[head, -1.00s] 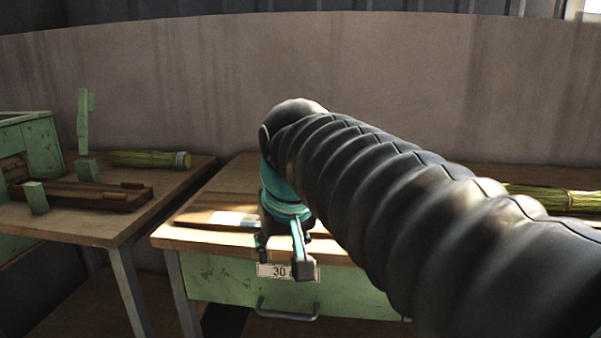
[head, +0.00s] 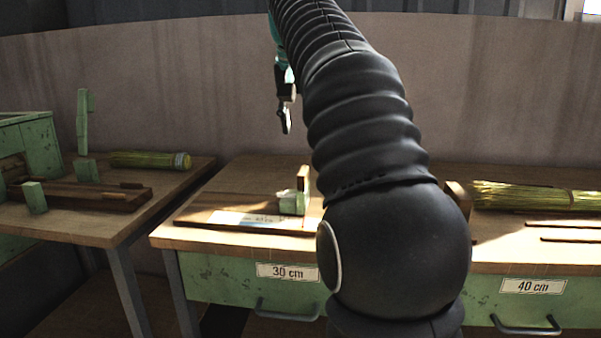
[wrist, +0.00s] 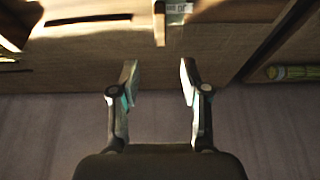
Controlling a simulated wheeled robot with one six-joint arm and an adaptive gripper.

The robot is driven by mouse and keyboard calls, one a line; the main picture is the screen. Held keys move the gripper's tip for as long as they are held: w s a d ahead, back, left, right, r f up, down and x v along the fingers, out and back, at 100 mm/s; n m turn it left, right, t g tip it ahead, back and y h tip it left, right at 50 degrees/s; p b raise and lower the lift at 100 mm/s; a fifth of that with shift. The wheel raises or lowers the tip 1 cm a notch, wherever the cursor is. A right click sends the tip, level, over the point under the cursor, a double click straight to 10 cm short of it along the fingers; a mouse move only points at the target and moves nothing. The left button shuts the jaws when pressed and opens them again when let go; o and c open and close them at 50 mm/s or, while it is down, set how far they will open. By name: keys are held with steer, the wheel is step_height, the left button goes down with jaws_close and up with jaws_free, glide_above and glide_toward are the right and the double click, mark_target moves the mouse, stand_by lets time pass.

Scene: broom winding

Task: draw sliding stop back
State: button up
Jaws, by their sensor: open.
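What looks like the sliding stop (head: 293,202), a small green block with an upright wooden piece, stands on the wooden board (head: 195,214) of the 30 cm table. My arm hides the area to its right. My gripper (head: 284,112) hangs in the air above and behind it, apart from it. In the wrist view my gripper (wrist: 159,78) is open and empty, its two fingers spread.
A left table holds a green machine (head: 35,140), a green post (head: 83,122) and a straw bundle (head: 145,160). Another straw bundle (head: 530,196) lies on the right, above the 40 cm drawer (head: 535,310). A plain wall (head: 180,90) stands behind.

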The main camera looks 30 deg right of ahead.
mark_target(303, 170)
steer(key=b+x, duration=0.3)
steer(key=x, duration=0.9)
steer(key=shift+f, duration=0.45)
jaws_close()
